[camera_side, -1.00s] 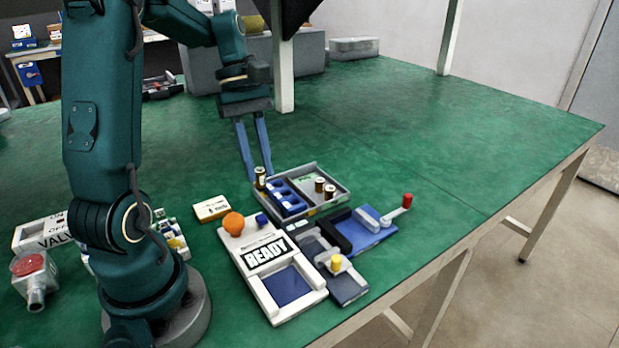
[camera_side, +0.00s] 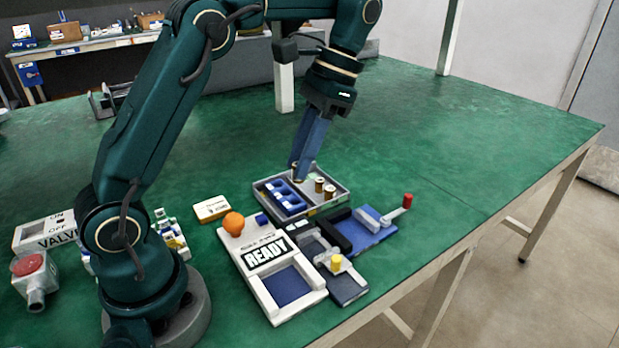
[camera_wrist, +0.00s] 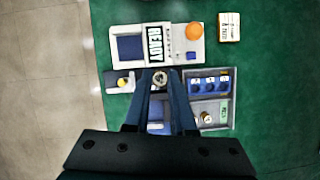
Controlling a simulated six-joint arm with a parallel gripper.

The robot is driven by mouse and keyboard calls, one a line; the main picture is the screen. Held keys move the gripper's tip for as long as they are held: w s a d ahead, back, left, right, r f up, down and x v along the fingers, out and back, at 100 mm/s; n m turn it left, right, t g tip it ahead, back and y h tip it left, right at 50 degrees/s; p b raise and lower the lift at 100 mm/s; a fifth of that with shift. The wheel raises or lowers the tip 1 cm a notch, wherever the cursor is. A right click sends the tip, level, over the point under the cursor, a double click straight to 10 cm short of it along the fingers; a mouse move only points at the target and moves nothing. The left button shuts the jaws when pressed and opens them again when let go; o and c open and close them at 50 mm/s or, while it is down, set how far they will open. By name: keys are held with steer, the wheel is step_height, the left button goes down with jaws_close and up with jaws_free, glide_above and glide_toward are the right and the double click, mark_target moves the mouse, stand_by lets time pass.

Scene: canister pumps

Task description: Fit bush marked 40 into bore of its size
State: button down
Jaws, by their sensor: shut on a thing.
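My gripper (camera_side: 298,174) is shut on a small brownish bush (camera_side: 298,179), held upright-looking at its fingertips above the grey tray (camera_side: 347,198). In the wrist view the bush's round end (camera_wrist: 160,78) shows between the fingertips; its mark is not readable. Two more brown bushes, one (camera_side: 319,185) and another (camera_side: 329,191), stand in the tray's right compartment. A blue block with several round recesses (camera_side: 286,198) fills the left compartment. The size marks on the bushes and block are too small to read. I cannot tell which bore matches.
In front of the tray are a white READY panel (camera_side: 262,255) with an orange knob (camera_side: 234,224), a dark slide with a yellow knob (camera_side: 336,263), and a blue plate with a red-knobbed crank (camera_side: 407,201). A labelled box (camera_side: 211,208) lies left. The right of the table is clear.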

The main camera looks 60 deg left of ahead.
steer(key=s+a+f+m+t+y, duration=0.1)
steer(key=s+a+m, duration=0.1)
steer(key=a+m, duration=0.45)
steer(key=s+a+f+m+t+y, duration=0.1)
steer(key=s+a+f+m+y, duration=0.15)
steer(key=a, duration=0.75)
glide_toward(285, 198)
steer(key=shift+h+x, duration=0.25)
steer(key=shift+x, duration=1)
steer(key=shift+s+f, duration=0.1)
steer(key=shift+f, duration=1.85)
steer(key=shift+f, duration=0.1)
